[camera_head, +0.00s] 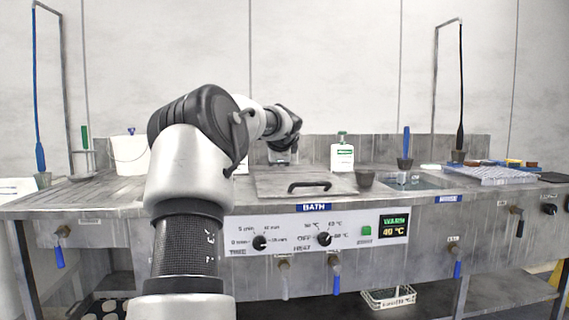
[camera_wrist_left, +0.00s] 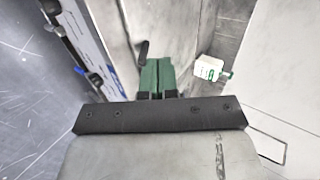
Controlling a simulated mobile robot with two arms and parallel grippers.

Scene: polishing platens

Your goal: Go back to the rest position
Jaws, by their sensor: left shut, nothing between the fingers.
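My left arm reaches up and forward from the bottom of the head view. My left gripper (camera_head: 283,157) is at its far end, small and partly hidden, above the back of the bench near the bath lid. In the left wrist view the two green fingers (camera_wrist_left: 156,74) lie together, shut, with nothing between them. The metal bath lid (camera_head: 290,184) with its black handle (camera_head: 308,186) is closed on the bench, and the handle also shows beside the fingers in the left wrist view (camera_wrist_left: 143,50). My right gripper is in neither view.
A white bottle with a green label (camera_head: 342,155) stands right of the gripper; it also shows in the left wrist view (camera_wrist_left: 209,67). Tall hose posts rise at both sides.

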